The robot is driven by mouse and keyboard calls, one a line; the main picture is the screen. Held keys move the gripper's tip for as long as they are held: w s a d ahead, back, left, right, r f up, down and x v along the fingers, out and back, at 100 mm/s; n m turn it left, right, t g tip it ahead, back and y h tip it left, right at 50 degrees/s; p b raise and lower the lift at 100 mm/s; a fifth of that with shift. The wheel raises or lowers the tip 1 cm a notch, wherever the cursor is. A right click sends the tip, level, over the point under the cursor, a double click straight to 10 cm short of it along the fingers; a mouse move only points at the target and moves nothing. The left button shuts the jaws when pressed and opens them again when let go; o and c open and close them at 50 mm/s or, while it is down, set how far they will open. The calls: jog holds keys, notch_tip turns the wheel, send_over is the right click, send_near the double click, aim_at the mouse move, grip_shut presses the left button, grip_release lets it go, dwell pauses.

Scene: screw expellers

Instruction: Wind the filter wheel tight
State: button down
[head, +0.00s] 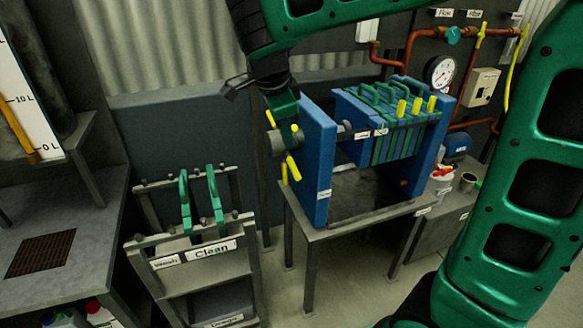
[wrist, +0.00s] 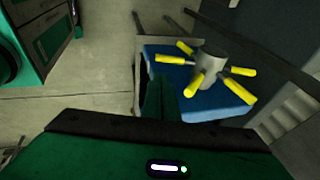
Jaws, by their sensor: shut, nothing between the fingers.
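The filter wheel, a grey hub with several yellow-gripped spokes, sits on the outer left face of the blue press end plate (head: 317,165). The wheel's lower yellow spoke (head: 292,166) shows in the head view, and its hub (wrist: 208,76) with spokes around it shows in the wrist view. My gripper (head: 287,117) is shut and empty, just above the wheel in the head view. In the wrist view my gripper's fingers (wrist: 160,97) are left of the hub, near the left spokes; whether they touch one I cannot tell. My gripper partly hides the wheel in the head view.
The press holds a pack of green-edged plates (head: 405,130) with yellow handles. A rack labelled Clean (head: 210,250) with green-handled plates stands left of the press. A pressure gauge (head: 440,72) and copper pipes are behind. Open floor shows between rack and press.

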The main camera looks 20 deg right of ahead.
aim_at(296, 174)
jog(key=shift+f, duration=0.15)
jog(key=x, duration=1.3)
jog(key=shift+w+d+f, duration=0.1)
jog(key=shift+d+f, duration=0.05)
jog(key=shift+f, duration=0.15)
jog(key=shift+f, duration=0.1)
notch_tip(296, 174, down, 4)
jog(key=shift+r, duration=0.1)
